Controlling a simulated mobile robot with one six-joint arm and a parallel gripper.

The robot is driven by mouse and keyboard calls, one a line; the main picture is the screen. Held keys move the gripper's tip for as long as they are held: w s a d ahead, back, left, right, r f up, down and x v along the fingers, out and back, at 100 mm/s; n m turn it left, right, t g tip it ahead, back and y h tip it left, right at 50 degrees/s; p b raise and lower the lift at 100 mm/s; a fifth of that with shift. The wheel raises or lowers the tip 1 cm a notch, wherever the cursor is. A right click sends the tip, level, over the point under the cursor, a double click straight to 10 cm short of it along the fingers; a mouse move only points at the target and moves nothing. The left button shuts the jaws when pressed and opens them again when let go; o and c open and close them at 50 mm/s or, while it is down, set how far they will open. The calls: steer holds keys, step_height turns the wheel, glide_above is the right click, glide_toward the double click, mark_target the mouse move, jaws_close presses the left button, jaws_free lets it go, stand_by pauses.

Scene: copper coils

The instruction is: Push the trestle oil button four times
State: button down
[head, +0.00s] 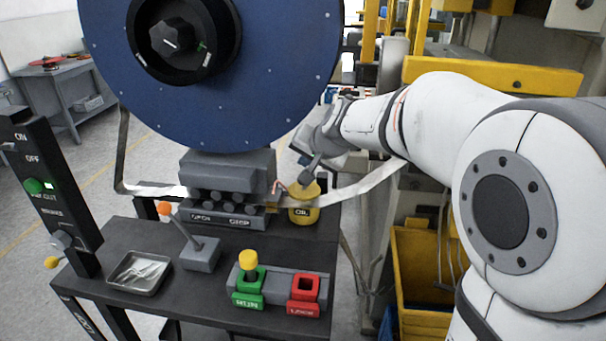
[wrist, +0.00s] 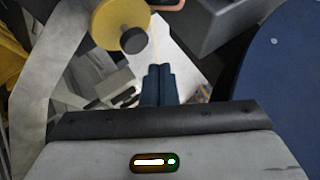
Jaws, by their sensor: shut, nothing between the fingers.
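The oil button is a dark round cap (wrist: 135,41) on a yellow cylinder (wrist: 112,22), at the upper left of the wrist view. In the head view the yellow oil can (head: 303,210), marked OIL, stands at the trestle's back right corner, its top partly hidden by my gripper. My gripper (head: 309,172) is above the can in the head view. Its two dark blue fingers (wrist: 159,68) are shut together with nothing between them. In the wrist view the fingertips lie below and right of the cap, with a gap in the picture. I cannot tell their height over it.
The dark trestle top (head: 125,235) carries a grey roller block (head: 228,172), an orange-knobbed lever (head: 198,250), a tray (head: 140,272) and a green and red button box (head: 275,287). A large blue reel (head: 240,100) stands close left of my gripper. A metal strip (head: 345,190) passes the can.

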steer(key=shift+r+p, duration=0.95)
steer(key=shift+r, duration=0.75)
